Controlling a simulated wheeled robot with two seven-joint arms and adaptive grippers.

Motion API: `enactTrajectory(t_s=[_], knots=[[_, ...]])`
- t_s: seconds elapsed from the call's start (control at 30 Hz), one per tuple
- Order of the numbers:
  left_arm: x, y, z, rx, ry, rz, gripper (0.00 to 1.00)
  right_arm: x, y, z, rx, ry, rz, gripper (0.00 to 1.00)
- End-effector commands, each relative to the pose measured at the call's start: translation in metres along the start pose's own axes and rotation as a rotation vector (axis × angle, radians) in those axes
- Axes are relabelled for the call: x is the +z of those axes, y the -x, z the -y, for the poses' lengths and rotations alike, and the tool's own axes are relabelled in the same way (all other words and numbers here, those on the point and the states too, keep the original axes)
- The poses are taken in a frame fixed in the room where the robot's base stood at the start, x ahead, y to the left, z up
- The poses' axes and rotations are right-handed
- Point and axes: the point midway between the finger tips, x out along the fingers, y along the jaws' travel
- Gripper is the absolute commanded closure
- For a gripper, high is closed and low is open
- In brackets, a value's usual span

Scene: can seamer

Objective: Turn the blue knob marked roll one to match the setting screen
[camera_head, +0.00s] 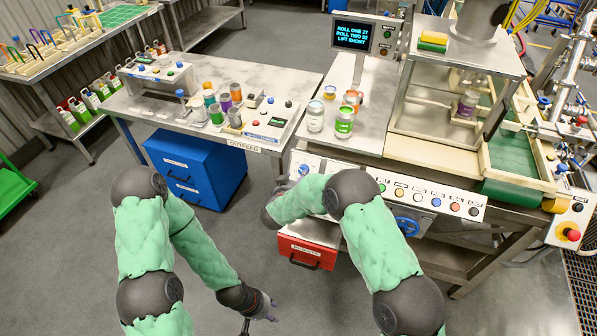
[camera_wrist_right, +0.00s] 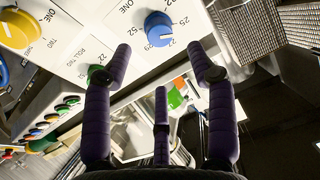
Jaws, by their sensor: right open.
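The setting screen (camera_head: 352,35) reads ROLL ONE 27, ROLL TWO 53, LIFT SHORT. In the right wrist view, a blue knob (camera_wrist_right: 159,29) sits on a white panel beside the word ONE, with printed scale numbers around it. I cannot surely read its pointer. My right gripper (camera_wrist_right: 161,62) is open and empty, its purple fingers spread before the panel, with the knob beyond and between the fingertips, apart from them. In the head view my right arm mostly hides that gripper. My left gripper (camera_head: 261,308) hangs low over the floor; its fingers are too small to read.
A blue drawer cabinet (camera_head: 195,165) stands left; floor in front is clear.

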Motion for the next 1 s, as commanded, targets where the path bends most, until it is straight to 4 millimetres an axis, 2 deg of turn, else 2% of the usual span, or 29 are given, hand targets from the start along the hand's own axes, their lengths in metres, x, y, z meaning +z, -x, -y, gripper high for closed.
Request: enactTrajectory(t_s=[0.03, 0.2, 0.4, 0.57, 0.83, 0.87, 1.0], knots=[[0.0, -0.004, 0.001, 0.0, 0.0, 0.0, 0.6, 0.002, -0.011, -0.001, 0.001, -0.002, 0.001, 0.42], [-0.001, -0.009, 0.004, 0.0, 0.001, -0.001, 0.6, 0.002, -0.041, 0.0, 0.0, -0.002, 0.0, 0.42], [-0.001, -0.014, 0.005, 0.0, 0.001, -0.001, 0.6, 0.002, -0.065, 0.0, -0.001, -0.001, 0.001, 0.42], [-0.001, -0.015, 0.005, 0.0, 0.001, -0.001, 0.6, 0.001, -0.074, 0.0, -0.002, 0.0, 0.001, 0.42], [-0.001, -0.015, 0.005, 0.0, 0.001, -0.001, 0.6, 0.001, -0.075, 0.0, -0.002, 0.001, 0.001, 0.42], [-0.001, -0.015, 0.005, 0.0, 0.001, -0.001, 0.6, 0.0, -0.074, 0.0, -0.002, 0.001, 0.001, 0.45], [-0.001, -0.015, 0.005, 0.0, 0.001, -0.001, 0.6, 0.0, -0.074, 0.0, -0.002, 0.0, 0.001, 0.85]])
